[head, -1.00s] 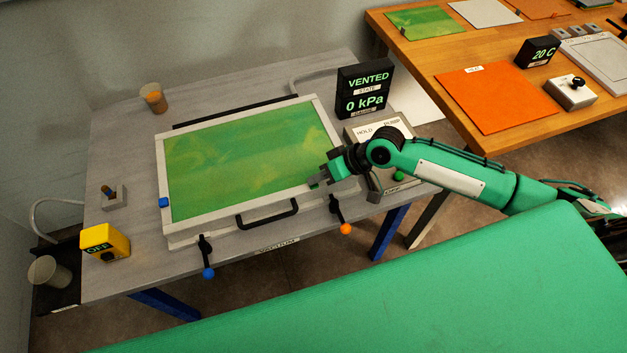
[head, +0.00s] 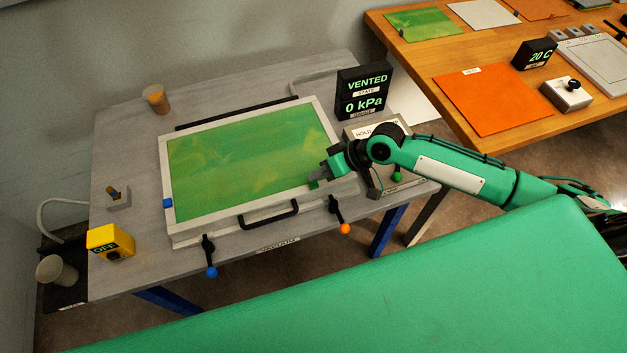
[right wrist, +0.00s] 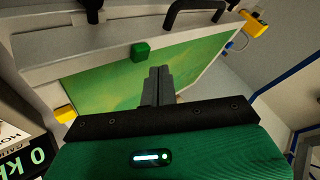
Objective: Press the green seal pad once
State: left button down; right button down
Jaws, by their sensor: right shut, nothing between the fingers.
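The green seal pad (right wrist: 140,52) is a small green cube on the pale frame of the bath lid. In the head view it shows only as a small green patch (head: 313,185) by my right gripper's tips. My right gripper (head: 316,174) is shut and empty, over the lid's right front part. In the right wrist view its fingertips (right wrist: 160,72) appear just beside the pad, with a small gap in the picture. I cannot tell their height above the lid. My left gripper is not in view.
The lid (head: 250,160) has a green window, a black handle (head: 268,215) and two levers, blue-tipped (head: 211,270) and orange-tipped (head: 345,228). The display (head: 363,90) reads VENTED, 0 kPa. A yellow OFF box (head: 110,242) and cups stand left. A wooden table (head: 450,110) is at right.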

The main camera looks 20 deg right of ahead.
aim_at(318, 184)
jog(key=shift+r+p, duration=1.95)
jog(key=shift+r, duration=0.35)
jog(key=shift+f, duration=0.1)
